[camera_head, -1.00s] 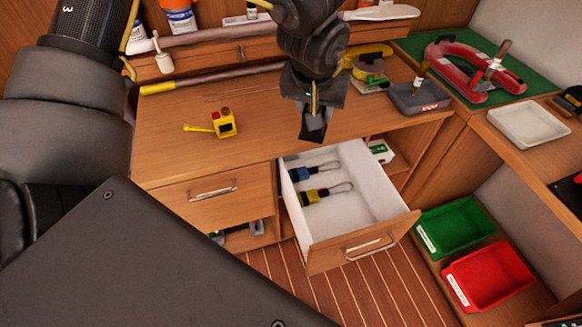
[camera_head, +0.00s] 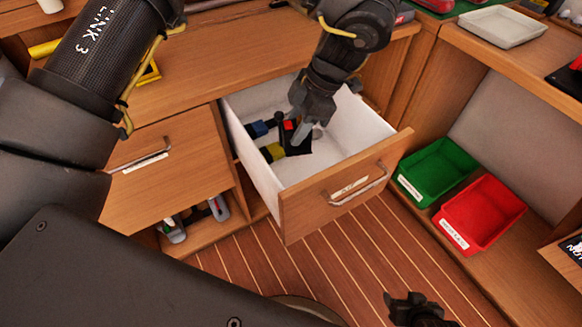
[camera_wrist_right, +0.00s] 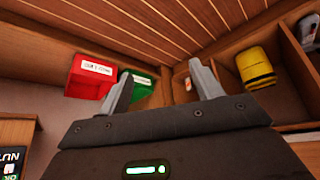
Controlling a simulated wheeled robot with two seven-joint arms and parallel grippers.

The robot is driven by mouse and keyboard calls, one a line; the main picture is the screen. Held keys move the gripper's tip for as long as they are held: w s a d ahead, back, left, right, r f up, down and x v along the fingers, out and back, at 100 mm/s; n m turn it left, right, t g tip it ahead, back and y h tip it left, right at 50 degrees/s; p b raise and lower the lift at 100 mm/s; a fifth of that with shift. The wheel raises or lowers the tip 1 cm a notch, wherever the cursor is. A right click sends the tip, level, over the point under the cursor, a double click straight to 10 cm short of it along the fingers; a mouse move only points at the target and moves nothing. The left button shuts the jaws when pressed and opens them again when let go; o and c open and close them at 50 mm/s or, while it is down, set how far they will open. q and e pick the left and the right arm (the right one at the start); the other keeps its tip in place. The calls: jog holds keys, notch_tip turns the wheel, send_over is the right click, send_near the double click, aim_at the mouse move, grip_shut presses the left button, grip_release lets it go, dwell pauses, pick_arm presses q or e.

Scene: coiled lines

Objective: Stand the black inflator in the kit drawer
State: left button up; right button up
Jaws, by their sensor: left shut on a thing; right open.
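The kit drawer (camera_head: 335,195) is pulled open, with a white inside and a wooden front. My left gripper (camera_head: 300,134) is down in the drawer, shut on the black inflator (camera_head: 297,146). The inflator shows as a dark shape with a little red near the fingers. Its lower part is hidden, so I cannot tell whether it stands on the drawer floor or is upright. A blue item (camera_head: 258,129) and a yellow item (camera_head: 272,152) lie left of it, close by. My right gripper (camera_head: 414,300) is open and empty above the floor; its spread fingers show in the right wrist view (camera_wrist_right: 160,82).
A green bin (camera_head: 436,172) and a red bin (camera_head: 482,213) stand right of the drawer. A white tray (camera_head: 501,27) sits on the right counter. A closed drawer (camera_head: 150,180) is on the left. The right wrist view also shows a yellow object (camera_wrist_right: 256,68) in a cubby.

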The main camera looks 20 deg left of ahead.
aim_at(307, 149)
pick_arm(q)
jog(key=f+n+b, duration=0.1)
jog(key=d+f+n, duration=0.1)
jog(key=f, duration=0.1)
jog(key=d+f+n+g+h+b, duration=0.1)
jog(key=f, duration=0.1)
jog(key=shift+s+n+b, duration=0.1)
jog(key=shift+n+b, duration=0.2)
jog(key=shift+d+f+n, duration=0.1)
jog(key=shift+d+n, duration=0.15)
jog(key=shift+n, duration=0.05)
jog(key=shift+f+b, duration=1.1)
jog(key=shift+f, duration=3.85)
pick_arm(e)
jog(key=w+a+r+t+y, duration=0.1)
jog(key=w+a+r+t, duration=0.1)
jog(key=r, duration=0.3)
jog(key=w+a+r+n+t+y, duration=0.1)
jog(key=w+a+r+t, duration=0.1)
jog(key=a+r+t, duration=0.1)
jog(key=shift+w+r+t+y, duration=0.15)
jog(key=shift+r+t+y, duration=0.3)
jog(key=shift+r, duration=0.85)
jog(key=shift+a, duration=0.1)
pick_arm(q)
jog(key=shift+f, duration=0.15)
jog(key=o, duration=1.2)
